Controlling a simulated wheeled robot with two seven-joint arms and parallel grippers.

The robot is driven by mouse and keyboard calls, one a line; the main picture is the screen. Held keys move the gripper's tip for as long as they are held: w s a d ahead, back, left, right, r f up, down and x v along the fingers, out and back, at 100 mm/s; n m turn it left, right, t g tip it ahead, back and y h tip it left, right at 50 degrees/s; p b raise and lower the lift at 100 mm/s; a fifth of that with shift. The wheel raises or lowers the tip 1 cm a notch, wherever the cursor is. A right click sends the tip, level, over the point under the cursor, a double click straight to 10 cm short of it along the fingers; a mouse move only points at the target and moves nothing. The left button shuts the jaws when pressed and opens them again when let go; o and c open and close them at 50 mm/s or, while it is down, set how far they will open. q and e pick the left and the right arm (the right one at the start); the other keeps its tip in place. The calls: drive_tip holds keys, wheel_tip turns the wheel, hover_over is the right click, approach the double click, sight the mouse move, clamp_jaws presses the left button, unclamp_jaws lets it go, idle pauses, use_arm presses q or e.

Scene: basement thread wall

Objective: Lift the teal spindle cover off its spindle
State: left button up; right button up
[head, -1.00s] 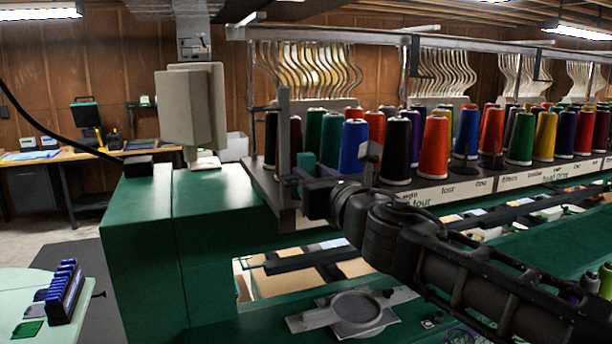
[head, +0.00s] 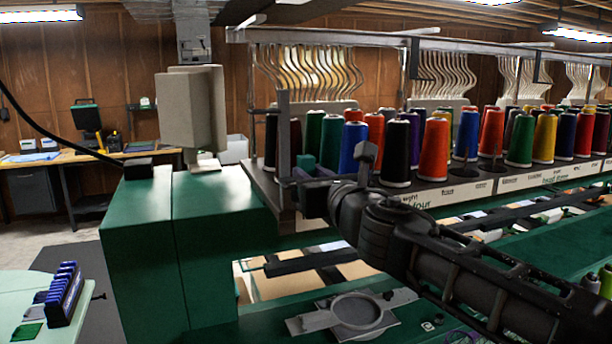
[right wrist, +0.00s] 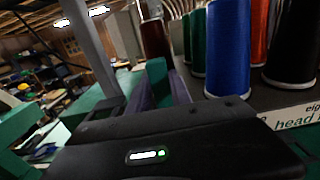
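The teal spindle cover (head: 305,163) is a small upright block at the left end of the thread rack in the head view. In the right wrist view the cover (right wrist: 157,78) rises between the two purple-grey fingers of my right gripper (right wrist: 158,95). In the head view my right gripper (head: 312,178) reaches in from the right, its fingers at the cover. The frames do not show clearly whether both fingers press on it. The spindle is hidden. My left gripper is not in view.
A blue thread cone (head: 354,147) and a black cone (head: 395,152) stand close to the right of the cover on the rack (head: 450,192). A grey post (head: 284,135) rises just to its left.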

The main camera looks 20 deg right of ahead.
clamp_jaws()
drive_tip(key=shift+r, duration=0.15)
wheel_tip(320, 180, up, 28)
drive_tip(key=p, duration=0.6)
drive_tip(key=shift+s, duration=0.1)
idle(0.6)
